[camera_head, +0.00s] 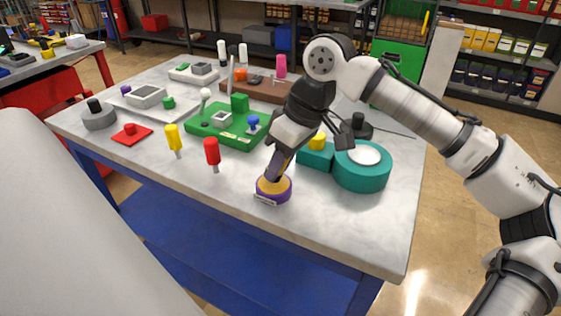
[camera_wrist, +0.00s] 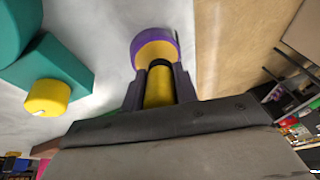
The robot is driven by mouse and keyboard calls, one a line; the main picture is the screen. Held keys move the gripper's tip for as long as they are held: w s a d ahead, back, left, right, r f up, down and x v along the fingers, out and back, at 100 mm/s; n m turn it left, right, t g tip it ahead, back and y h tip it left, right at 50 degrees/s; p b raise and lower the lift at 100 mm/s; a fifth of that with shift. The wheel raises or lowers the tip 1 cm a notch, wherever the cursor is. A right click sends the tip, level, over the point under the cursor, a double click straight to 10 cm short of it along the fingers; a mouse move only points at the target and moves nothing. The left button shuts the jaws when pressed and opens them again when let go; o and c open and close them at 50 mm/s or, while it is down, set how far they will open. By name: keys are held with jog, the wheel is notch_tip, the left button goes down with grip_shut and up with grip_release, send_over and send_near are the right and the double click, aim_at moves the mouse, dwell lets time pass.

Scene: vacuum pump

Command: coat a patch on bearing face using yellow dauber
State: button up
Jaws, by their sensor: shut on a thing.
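My gripper (camera_head: 278,166) is shut on the yellow dauber (camera_wrist: 158,92), a yellow cylinder with a black end between the two fingers in the wrist view. It points down at a purple round pot (camera_head: 267,196) with a yellow inside, near the table's front edge. The pot also shows in the wrist view (camera_wrist: 139,50). The dauber's black end is at or just over the yellow inside; I cannot tell whether they touch. A teal round housing (camera_head: 362,177) with a white round top face stands right of my gripper. I cannot tell which surface is the bearing face.
A teal block with a yellow knob (camera_head: 317,142) adjoins the housing. A green fixture board (camera_head: 226,135) lies behind left. A yellow-handled tool (camera_head: 172,136) and a red-handled tool (camera_head: 212,151) stand to the left. The table's front right (camera_head: 350,225) is clear.

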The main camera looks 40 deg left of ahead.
jog(key=shift+f, duration=0.55)
dwell(0.6)
jog(key=shift+f, duration=0.1)
dwell(1.9)
notch_tip(320, 180, up, 7)
jog(key=p, duration=0.8)
dwell(0.9)
